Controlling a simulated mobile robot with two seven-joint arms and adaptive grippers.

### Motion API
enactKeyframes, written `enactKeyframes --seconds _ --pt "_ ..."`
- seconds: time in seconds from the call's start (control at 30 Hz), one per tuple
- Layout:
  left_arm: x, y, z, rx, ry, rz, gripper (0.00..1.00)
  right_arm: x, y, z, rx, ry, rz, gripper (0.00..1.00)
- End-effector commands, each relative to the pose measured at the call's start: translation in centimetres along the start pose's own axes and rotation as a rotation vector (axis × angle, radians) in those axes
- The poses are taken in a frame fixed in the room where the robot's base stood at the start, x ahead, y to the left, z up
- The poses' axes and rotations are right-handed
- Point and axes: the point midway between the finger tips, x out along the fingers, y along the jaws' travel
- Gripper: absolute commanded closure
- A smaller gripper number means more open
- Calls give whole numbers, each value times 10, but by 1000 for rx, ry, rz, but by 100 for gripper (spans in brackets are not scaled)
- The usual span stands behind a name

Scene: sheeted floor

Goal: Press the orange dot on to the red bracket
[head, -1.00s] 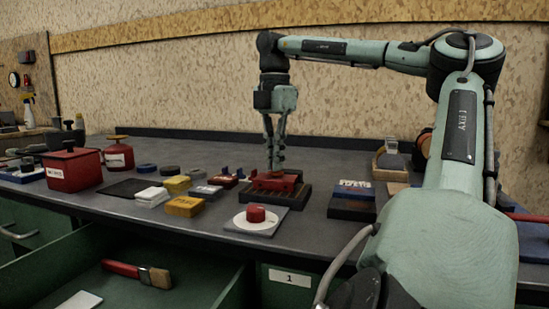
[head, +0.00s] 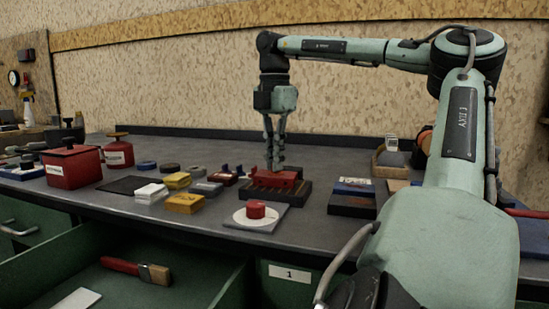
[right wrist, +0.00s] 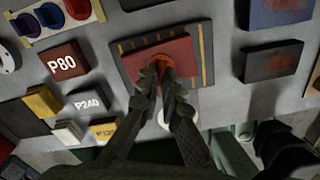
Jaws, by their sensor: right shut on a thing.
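The red bracket (head: 272,180) lies on a dark block with yellow stripes on the bench; it also shows as a flat red plate in the right wrist view (right wrist: 137,62). My right gripper (head: 276,167) points down over the bracket, its fingertips (right wrist: 161,76) close together near the plate's middle. The orange dot (right wrist: 158,62) shows as an orange rim at the fingertips, and the gripper is shut on it. The fingers hide most of the dot. I cannot tell whether its underside touches the bracket. My left gripper is out of view.
A red knob on a white disc (head: 240,218) stands in front of the bracket's block. Yellow, white and grey blocks (head: 185,203) are to the left, with red canisters (head: 72,168) beyond. Dark boxes (head: 350,207) are to the right. An open drawer holds a brush (head: 135,268).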

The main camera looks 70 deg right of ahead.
Motion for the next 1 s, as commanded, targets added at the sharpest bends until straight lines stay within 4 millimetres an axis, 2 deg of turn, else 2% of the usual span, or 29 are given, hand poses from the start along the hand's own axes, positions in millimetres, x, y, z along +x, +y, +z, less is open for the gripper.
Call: enactKeyframes --seconds 0.03,0.07,0.1,0.23,0.5,0.63,0.77,1.0 --pt "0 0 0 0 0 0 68 0 0 0 0 0 -1 100" --pt "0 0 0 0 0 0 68 0 0 0 0 0 -1 91" --pt "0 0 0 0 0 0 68 0 0 0 0 0 -1 86" --pt "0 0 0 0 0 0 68 0 0 0 0 0 -1 70" --pt "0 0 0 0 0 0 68 0 0 0 0 0 0 70" --pt "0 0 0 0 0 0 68 -8 0 0 2 -1 0 70" --pt "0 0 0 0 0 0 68 -30 0 1 2 -3 1 70" --pt "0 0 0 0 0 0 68 -81 0 0 3 -3 0 70"
